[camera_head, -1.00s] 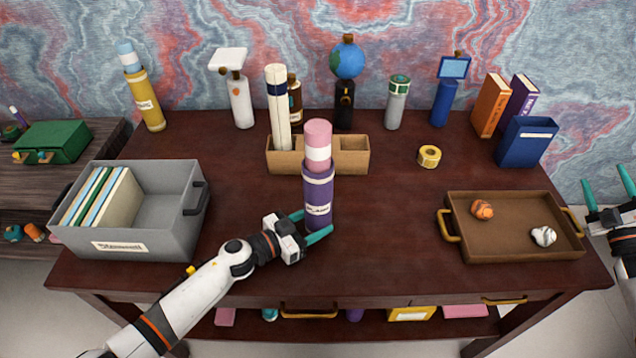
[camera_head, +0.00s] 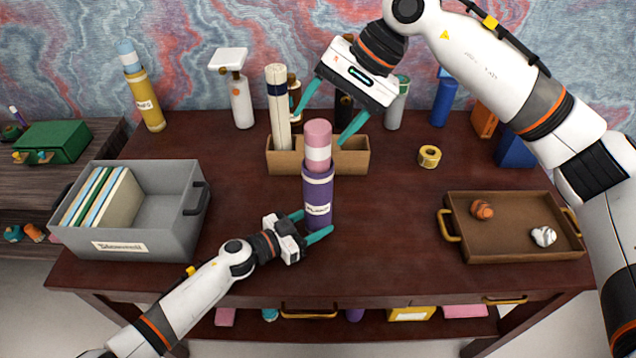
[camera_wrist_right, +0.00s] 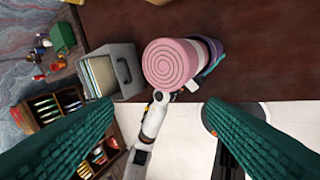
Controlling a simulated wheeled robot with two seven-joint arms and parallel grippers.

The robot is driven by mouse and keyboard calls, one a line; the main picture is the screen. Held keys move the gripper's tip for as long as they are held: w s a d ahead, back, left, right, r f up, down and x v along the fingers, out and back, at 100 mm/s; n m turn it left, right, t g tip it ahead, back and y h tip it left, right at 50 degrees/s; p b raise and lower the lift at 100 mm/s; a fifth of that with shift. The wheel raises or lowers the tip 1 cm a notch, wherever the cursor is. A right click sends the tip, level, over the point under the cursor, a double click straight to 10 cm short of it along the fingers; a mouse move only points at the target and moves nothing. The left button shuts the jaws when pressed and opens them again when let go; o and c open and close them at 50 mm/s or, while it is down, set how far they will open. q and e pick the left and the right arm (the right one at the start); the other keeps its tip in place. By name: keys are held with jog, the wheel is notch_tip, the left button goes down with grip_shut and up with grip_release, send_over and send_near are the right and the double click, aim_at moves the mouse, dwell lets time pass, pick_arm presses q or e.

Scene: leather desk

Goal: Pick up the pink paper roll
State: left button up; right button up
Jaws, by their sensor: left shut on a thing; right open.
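The pink paper roll (camera_head: 317,142) has a white band and stands upright in a purple cylindrical holder (camera_head: 318,200) on the desk. In the right wrist view the roll's spiral end (camera_wrist_right: 172,64) faces the camera, ahead of the fingers. My left gripper (camera_head: 314,226) is shut on the purple holder near its base. My right gripper (camera_head: 322,128) is open and empty, its fingers reaching down above and behind the roll in the head view. In the right wrist view the right gripper's fingers (camera_wrist_right: 150,140) are spread wide, with the roll beyond them.
A wooden box (camera_head: 285,162) with a cream roll (camera_head: 277,105) stands behind the holder. A grey bin (camera_head: 160,235) with folders is at left. A brown tray (camera_head: 500,250) with two crumpled balls is at right. A yellow tape roll (camera_head: 429,156) lies between.

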aim_at(323, 128)
jog(key=f+n+t+h, duration=0.1)
jog(key=n, duration=0.1)
jog(key=w+f+n+t+h, duration=0.1)
jog(key=t+h, duration=0.1)
jog(key=w+f+n+t+h, duration=0.1)
jog(key=n+h, duration=0.1)
jog(key=shift+w+a+f+n, duration=0.1)
jog(key=shift+a+f+n, duration=0.2)
jog(key=shift+f, duration=0.05)
jog(key=shift+a+x, duration=0.15)
jog(key=shift+x, duration=1.2)
jog(key=shift+a+x, duration=0.15)
jog(key=shift+x, duration=1.25)
jog(key=shift+r, duration=0.1)
jog(key=shift+c, duration=0.6)
